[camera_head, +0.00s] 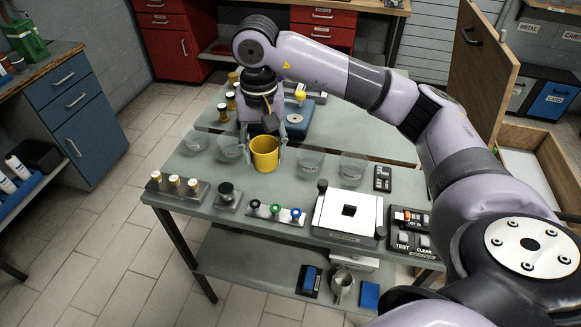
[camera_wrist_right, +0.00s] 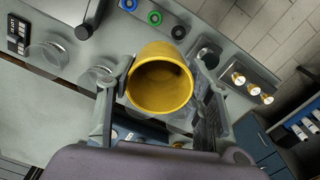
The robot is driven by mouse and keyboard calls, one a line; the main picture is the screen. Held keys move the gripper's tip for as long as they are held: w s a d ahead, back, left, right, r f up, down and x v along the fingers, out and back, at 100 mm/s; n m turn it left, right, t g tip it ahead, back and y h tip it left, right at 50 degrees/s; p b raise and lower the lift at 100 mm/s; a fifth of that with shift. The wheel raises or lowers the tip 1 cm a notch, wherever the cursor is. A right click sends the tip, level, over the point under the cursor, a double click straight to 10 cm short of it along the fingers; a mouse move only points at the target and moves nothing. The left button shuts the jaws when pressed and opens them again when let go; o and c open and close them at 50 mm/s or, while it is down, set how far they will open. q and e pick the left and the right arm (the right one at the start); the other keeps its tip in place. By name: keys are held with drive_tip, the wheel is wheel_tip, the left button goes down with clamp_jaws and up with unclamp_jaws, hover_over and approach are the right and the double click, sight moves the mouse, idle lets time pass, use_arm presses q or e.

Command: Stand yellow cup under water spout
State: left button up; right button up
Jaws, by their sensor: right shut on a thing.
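The yellow cup (camera_head: 265,156) is upright at the near table, in a row with clear glass bowls. In the head view my right gripper (camera_head: 264,150) comes from behind it, one finger on each side. The gripper is shut on the cup. In the right wrist view the yellow cup (camera_wrist_right: 160,80) shows its open mouth, between the fingers of my right gripper (camera_wrist_right: 160,95). I cannot tell whether the cup's base touches the table. I cannot make out a water spout for certain; my right wrist hides part of the table behind the cup. My left gripper is not in view.
Glass bowls stand left (camera_head: 230,150) and right (camera_head: 311,161) of the cup. In front are brass-topped knobs (camera_head: 174,181), a black knob (camera_head: 227,193), coloured knobs (camera_head: 275,210) and a white square device (camera_head: 347,213). A blue device (camera_head: 299,116) stands behind.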

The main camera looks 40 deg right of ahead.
drive_tip(key=w+d+r+m, duration=0.3)
drive_tip(key=w+r, duration=0.1)
drive_tip(key=p, duration=0.3)
hover_over(274, 190)
wheel_tip(274, 190, down, 15)
drive_tip(key=shift+m, duration=0.3)
wheel_tip(274, 190, down, 4)
drive_tip(key=shift+f+p, duration=0.1)
drive_tip(key=shift+p, duration=0.6)
drive_tip(key=shift+f, duration=0.2)
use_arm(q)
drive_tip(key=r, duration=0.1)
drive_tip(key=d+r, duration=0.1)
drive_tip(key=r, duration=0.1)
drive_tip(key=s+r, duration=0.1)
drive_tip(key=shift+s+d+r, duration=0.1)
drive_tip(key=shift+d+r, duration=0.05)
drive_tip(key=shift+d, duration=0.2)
use_arm(e)
drive_tip(key=o, duration=1.1)
drive_tip(key=shift+o, duration=0.2)
